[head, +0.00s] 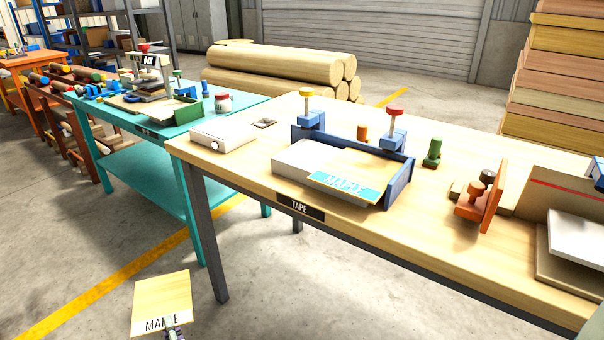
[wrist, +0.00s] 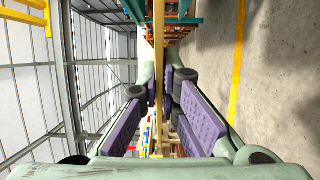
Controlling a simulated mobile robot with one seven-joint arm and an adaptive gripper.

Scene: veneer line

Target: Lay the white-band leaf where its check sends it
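The white-band leaf (head: 162,298) is a thin pale wood sheet with a white band reading MAPLE. It is held out at the lower left of the head view, over the floor in front of the tables. My gripper (head: 172,334) is at its near edge, mostly cut off by the frame. In the wrist view the purple-padded fingers of my gripper (wrist: 158,88) close on the leaf (wrist: 158,50), seen edge-on. A second leaf (head: 345,186) with a teal MAPLE band lies on the blue-clamped fixture (head: 398,184) on the table labelled TAPE.
The TAPE table (head: 240,168) also has a white box (head: 222,132), a green knob (head: 433,152) and an orange clamp (head: 480,204). A teal table (head: 158,160) behind left carries a press (head: 150,72) and a jar (head: 223,101). Floor between is open.

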